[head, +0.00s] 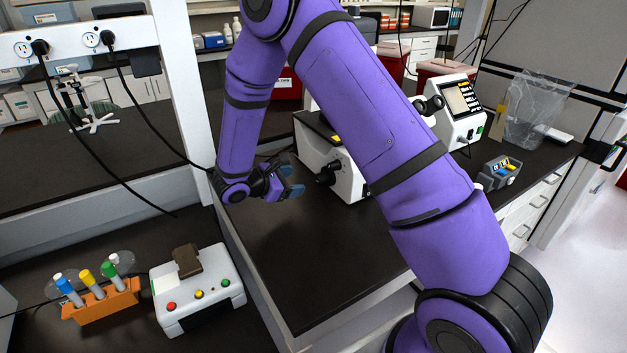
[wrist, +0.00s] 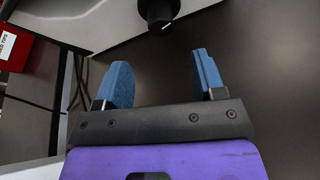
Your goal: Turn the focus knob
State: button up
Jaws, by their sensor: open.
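The focus knob (head: 326,175) is a black round knob on the side of a white and black machine (head: 352,180) on the dark bench. In the wrist view the knob (wrist: 158,12) shows at the top, partly cut off by the frame edge, with a small white mark on it. My gripper (head: 290,181) is open and empty, just left of the knob and apart from it. In the wrist view its two blue fingers (wrist: 160,66) are spread, and the knob lies beyond the gap between them. My arm hides part of the machine.
A white box with colored buttons (head: 198,290) and an orange tube rack (head: 103,302) stand on the near left bench. A second white device with a screen (head: 458,108) and a small grey rack (head: 500,172) are to the right. The bench front is clear.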

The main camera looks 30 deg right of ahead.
aim_at(316, 179)
jog(key=x, duration=1)
jog(key=c, duration=0.9)
